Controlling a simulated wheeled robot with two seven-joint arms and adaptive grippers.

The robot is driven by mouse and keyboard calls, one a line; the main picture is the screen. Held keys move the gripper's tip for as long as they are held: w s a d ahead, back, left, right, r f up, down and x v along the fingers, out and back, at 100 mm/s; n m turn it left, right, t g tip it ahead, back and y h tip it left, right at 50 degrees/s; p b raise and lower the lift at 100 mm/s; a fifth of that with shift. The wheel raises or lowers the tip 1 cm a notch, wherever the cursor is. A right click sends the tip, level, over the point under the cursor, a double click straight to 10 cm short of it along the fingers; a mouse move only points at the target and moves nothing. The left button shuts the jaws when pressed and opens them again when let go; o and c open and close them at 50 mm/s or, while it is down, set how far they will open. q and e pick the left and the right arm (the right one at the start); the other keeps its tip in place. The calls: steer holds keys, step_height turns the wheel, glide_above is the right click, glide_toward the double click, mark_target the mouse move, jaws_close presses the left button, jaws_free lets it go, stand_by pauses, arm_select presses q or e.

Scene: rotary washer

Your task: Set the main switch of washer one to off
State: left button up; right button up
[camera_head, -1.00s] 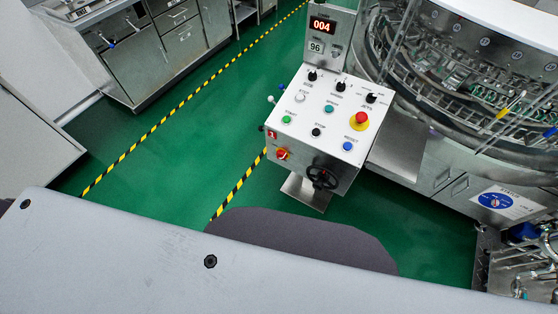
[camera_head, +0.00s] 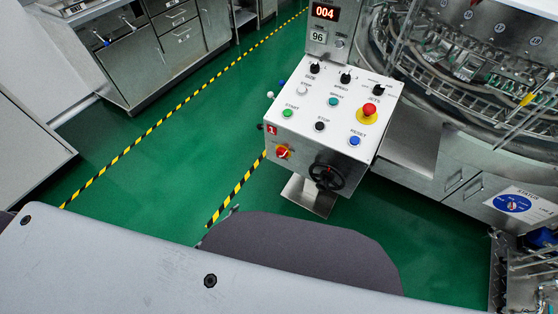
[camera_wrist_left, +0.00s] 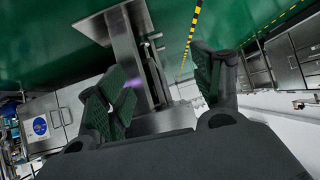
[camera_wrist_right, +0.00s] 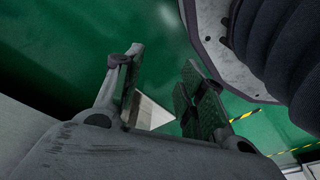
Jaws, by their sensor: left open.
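My left gripper (camera_wrist_left: 162,85) is open and empty in the left wrist view, facing the metal stand. In the head view only a small dark tip (camera_head: 234,210) of it shows, below and left of the switch, apart from it. My right gripper (camera_wrist_right: 160,82) is open and empty over the green floor.
A black handwheel (camera_head: 327,171) juts from the box front, right of the switch. A red emergency button (camera_head: 368,111) stands on top. The round washer (camera_head: 470,80) is at the right. Green floor (camera_head: 150,200) is free to the left, with striped tape (camera_head: 240,185).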

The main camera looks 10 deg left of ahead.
mark_target(279, 156)
arm_select(q)
steer(key=w+d+r+t+h+b, duration=0.1)
steer(key=w+d+r+t+b, duration=0.2)
steer(key=r, duration=0.6)
steer(key=w+d+r+t+h+b, duration=0.2)
steer(key=w+r+b, duration=0.4)
steer(key=r, duration=0.3)
steer(key=shift+d+r+t, duration=0.25)
steer(key=shift+d+t, duration=0.45)
steer(key=shift+d, duration=0.35)
arm_select(e)
steer(key=w+a+r, duration=0.1)
steer(key=w+r, duration=0.1)
steer(key=r, duration=0.4)
steer(key=w+a+r, duration=0.2)
steer(key=r, duration=0.5)
steer(key=shift+w+y, duration=0.15)
steer(key=shift+y, duration=0.15)
arm_select(q)
steer(key=shift+w, duration=0.15)
